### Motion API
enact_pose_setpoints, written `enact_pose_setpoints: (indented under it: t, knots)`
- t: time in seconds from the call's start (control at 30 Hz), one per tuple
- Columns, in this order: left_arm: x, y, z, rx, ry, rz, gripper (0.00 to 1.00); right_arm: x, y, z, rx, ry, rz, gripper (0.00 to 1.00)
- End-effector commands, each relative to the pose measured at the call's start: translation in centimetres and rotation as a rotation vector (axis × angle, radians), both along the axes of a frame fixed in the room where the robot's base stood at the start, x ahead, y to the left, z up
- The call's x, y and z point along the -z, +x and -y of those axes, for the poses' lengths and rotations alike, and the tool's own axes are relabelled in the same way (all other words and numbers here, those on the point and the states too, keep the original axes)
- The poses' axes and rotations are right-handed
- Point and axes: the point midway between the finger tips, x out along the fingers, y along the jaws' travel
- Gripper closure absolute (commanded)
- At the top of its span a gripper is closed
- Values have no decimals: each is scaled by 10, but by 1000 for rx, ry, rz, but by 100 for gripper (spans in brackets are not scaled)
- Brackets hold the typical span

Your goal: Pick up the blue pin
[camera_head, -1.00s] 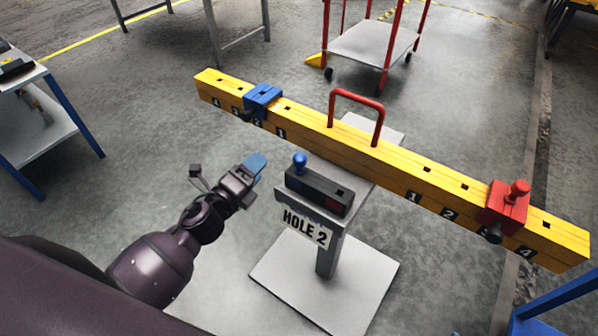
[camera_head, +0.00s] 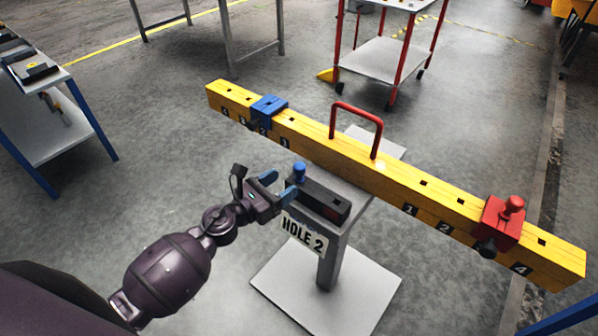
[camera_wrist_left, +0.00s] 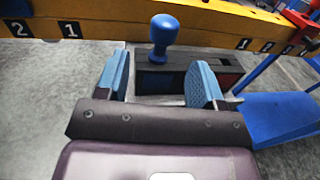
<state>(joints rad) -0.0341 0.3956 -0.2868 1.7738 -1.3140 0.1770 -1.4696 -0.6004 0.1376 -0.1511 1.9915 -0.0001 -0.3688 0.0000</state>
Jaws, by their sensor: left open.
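The blue pin (camera_head: 299,171) stands upright in the left end of the dark pin block (camera_head: 322,201) on the grey stand. In the left wrist view the blue pin (camera_wrist_left: 163,33) has a round head, and it shows just beyond and between my open fingertips. My left gripper (camera_head: 280,185) is open and empty, close to the pin on its near left side. In the left wrist view its blue fingers (camera_wrist_left: 160,82) are spread in front of the block. I cannot see the fingers touching the pin. My right gripper is not in view.
A yellow numbered beam (camera_head: 400,182) with a red handle (camera_head: 357,108) runs behind the block. It carries a blue weight (camera_head: 269,109) and a red weight (camera_head: 501,222). A "HOLE 2" sign (camera_head: 303,232) hangs on the stand front. The floor left of the stand is clear.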

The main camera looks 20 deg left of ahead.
Motion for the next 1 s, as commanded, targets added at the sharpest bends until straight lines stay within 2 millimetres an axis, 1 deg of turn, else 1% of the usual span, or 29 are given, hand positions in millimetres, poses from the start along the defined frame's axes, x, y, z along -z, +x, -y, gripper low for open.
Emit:
enact_pose_setpoints:
  t: [0.03, 0.27, 0.53, 0.67, 0.87, 0.9, 0.97, 1.0]
  knots:
    - [-1, 4, 3, 0, -1, 0, 38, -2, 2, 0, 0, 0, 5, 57]
    - [1, 16, 10, 0, -2, -1, 38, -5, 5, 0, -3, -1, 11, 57]
    - [5, 47, 27, -1, -3, -1, 38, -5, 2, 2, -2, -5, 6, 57]
    - [6, 53, 31, -1, -2, -3, 38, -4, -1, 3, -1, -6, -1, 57]
    - [6, 53, 31, -1, -2, -3, 38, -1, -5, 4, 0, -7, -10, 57]
    - [6, 53, 31, -1, -2, -3, 40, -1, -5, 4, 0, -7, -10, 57]
    - [6, 53, 31, -1, -2, -3, 49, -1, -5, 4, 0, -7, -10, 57]
    - [6, 53, 31, -1, -2, -3, 55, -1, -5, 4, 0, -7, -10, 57]
